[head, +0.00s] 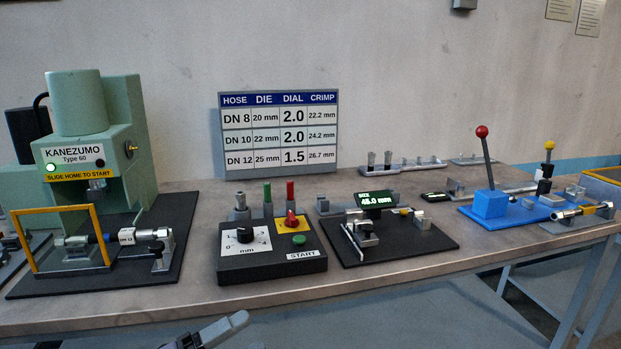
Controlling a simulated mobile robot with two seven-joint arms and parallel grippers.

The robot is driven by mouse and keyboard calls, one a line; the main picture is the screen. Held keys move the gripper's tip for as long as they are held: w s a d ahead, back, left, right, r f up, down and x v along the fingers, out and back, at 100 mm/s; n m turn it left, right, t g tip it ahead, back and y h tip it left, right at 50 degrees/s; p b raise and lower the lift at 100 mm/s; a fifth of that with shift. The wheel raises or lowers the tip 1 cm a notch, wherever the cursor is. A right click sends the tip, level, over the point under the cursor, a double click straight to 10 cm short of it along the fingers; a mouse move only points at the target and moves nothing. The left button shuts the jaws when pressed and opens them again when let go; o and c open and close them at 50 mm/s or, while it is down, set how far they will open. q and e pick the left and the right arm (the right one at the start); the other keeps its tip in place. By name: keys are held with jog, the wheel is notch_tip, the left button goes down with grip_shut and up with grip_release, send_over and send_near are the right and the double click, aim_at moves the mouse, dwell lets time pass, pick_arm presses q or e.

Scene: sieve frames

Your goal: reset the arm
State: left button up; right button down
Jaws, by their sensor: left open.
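My left gripper (213,332) shows at the bottom edge, in front of the bench's front edge and below the control box. It is open, and I see nothing between its fingers. Only its tip part is in the picture; the rest of the left arm is cut off. My right gripper is not in view.
The bench (350,285) carries a green press (85,112) with a yellow frame (62,240) and a hose fitting, a control box (270,262), a gauge with a display (378,199) on a black plate, and a blue lever device (490,204). A chart (279,134) stands behind.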

pick_arm(q)
jog(key=s+a+f+n+t+y, duration=0.2)
jog(key=s+a+f+n+y, duration=0.15)
jog(key=f+n+y, duration=0.4)
jog(key=s+a+f+n+t+y, duration=0.25)
jog(key=a+f+n+y, duration=0.2)
jog(key=f+n, duration=0.55)
jog(key=s+a+f+n+g+y, duration=0.1)
jog(key=s+f+n+g+y, duration=0.2)
jog(key=s+f+n+g, duration=0.2)
jog(key=s+f+n, duration=0.3)
jog(key=s, duration=0.3)
jog(key=shift+s+a+f, duration=0.15)
jog(key=shift+s+a, duration=0.15)
jog(key=shift+a, duration=0.1)
dwell(0.8)
